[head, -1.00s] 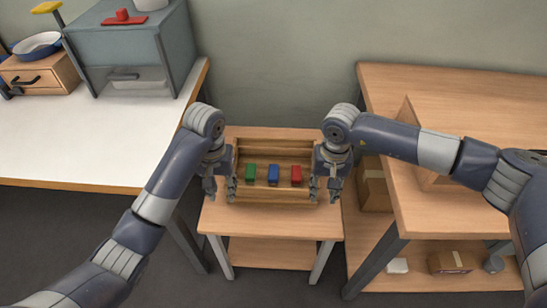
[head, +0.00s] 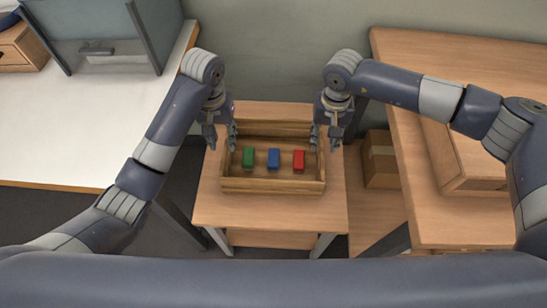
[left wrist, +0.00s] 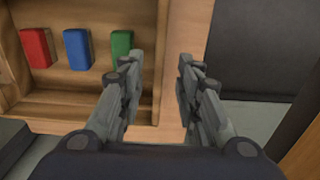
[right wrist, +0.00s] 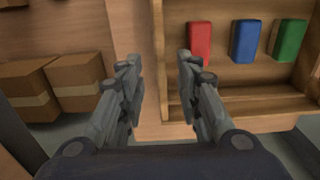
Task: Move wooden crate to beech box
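The wooden crate (head: 273,186) stands on a small wooden table and holds a green block (head: 248,157), a blue block (head: 273,158) and a red block (head: 298,160). My left gripper (head: 221,146) is open at the crate's left end; in the left wrist view (left wrist: 158,85) the end wall shows between its parted fingers. My right gripper (head: 325,146) is open at the right end, with that wall between its fingers in the right wrist view (right wrist: 160,80). Contact cannot be told. A light wooden box (head: 462,170), possibly the beech box, is on the right table, partly behind my right arm.
The small table (head: 215,205) has bare margin around the crate. The right table (head: 420,60) has free surface behind my arm. A cardboard box (head: 380,160) stands beneath its left side. A white-topped table (head: 80,130) with a grey cabinet (head: 100,40) is at left.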

